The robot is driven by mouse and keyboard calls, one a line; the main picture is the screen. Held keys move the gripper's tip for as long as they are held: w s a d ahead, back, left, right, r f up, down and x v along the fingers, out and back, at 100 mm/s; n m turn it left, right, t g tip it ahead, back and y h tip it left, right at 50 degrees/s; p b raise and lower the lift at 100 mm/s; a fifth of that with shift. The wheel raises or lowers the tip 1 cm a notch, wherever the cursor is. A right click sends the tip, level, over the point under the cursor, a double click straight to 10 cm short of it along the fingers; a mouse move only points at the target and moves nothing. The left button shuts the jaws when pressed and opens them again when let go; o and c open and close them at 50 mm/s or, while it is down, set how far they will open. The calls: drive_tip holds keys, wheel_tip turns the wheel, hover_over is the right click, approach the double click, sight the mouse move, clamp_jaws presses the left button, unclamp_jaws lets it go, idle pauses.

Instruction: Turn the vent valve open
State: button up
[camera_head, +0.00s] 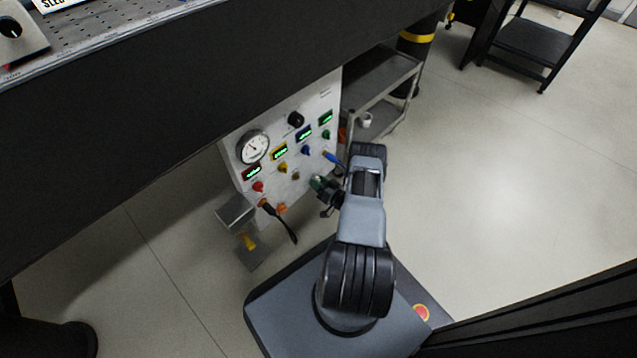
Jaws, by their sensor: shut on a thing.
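A white control panel (296,125) stands below the dark bench edge. My gripper (321,189) is at the panel's lower right, its jaws shut on a small green valve handle (317,183). The jaws hide most of that handle, so its angle cannot be told. A blue-handled lever (334,160) sits just above my gripper. A dark lever (280,222) with an orange base sticks out at the panel's lower left. The labels are too small to read, so I cannot tell which is marked as the vent.
The panel carries a round gauge (253,147), several lit displays, coloured knobs and a black knob (296,119). A grey shelf cart (380,82) stands behind it at the right. The dark bench (130,130) overhangs at the left. Floor is clear at the right.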

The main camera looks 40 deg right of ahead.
drive_tip(key=shift+s+m, duration=0.1)
drive_tip(key=shift+m, duration=7.5)
drive_tip(key=o, duration=0.7)
drive_tip(key=shift+d, duration=0.1)
drive_tip(key=shift+c, duration=0.2)
drive_tip(key=shift+o, duration=1.3)
